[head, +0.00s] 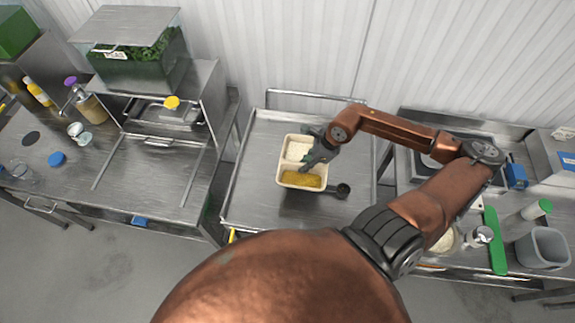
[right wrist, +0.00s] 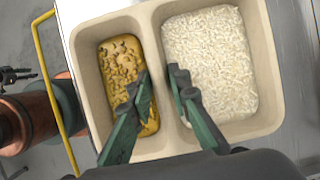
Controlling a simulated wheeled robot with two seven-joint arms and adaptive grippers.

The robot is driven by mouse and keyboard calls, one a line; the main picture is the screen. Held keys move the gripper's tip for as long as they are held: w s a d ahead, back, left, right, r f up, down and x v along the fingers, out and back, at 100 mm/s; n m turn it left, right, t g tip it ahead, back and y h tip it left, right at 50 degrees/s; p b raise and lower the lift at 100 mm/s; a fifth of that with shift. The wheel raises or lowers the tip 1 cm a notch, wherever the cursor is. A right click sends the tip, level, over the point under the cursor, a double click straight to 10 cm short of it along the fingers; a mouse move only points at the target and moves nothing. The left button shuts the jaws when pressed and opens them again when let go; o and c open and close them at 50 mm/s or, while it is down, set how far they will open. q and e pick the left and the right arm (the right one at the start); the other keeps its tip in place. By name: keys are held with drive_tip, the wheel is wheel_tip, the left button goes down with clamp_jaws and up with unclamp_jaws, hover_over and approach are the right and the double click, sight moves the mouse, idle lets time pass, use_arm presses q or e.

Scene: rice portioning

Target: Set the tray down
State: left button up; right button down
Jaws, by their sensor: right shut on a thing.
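The beige two-compartment tray (head: 278,173) is over the steel cart top in the head view. Its far compartment holds white rice (head: 298,150) and its near one holds a yellow-brown food (head: 300,179). My right gripper (head: 313,158) reaches in from the tray's right side and is shut on the tray. In the right wrist view, the gripper's green and black fingers (right wrist: 163,97) straddle the divider between the yellow-brown food (right wrist: 122,60) and the rice (right wrist: 210,60). I cannot tell whether the tray's underside touches the cart.
The steel cart (head: 255,205) has bare room around the tray. A rail (head: 315,94) runs along the far side. Counters with a steel pan (head: 165,114) and a grey bin (head: 543,248) flank the cart.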

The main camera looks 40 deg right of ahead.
sight(291, 159)
drive_tip(key=w, duration=0.2)
drive_tip(key=w+f, duration=0.1)
drive_tip(key=w, duration=0.1)
drive_tip(key=w+a+f+p, duration=0.1)
drive_tip(key=w, duration=0.1)
drive_tip(key=shift+f, duration=0.15)
drive_tip(key=w+f, duration=0.2)
drive_tip(key=f, duration=0.1)
drive_tip(key=w+f, duration=0.2)
drive_tip(key=shift+a+p, duration=0.2)
drive_tip(key=shift+p, duration=0.1)
drive_tip(key=shift+w+a+f, duration=0.1)
drive_tip(key=shift+w+f, duration=0.2)
drive_tip(key=shift+f, duration=0.3)
wheel_tip(291, 159, down, 2)
drive_tip(key=shift+f+p, duration=0.15)
drive_tip(key=shift+p, duration=0.5)
drive_tip(key=shift+f, duration=0.4)
drive_tip(key=c, duration=1.8)
unclamp_jaws()
drive_tip(key=shift+o, duration=0.2)
drive_tip(key=b+v, duration=0.1)
drive_tip(key=v, duration=1.1)
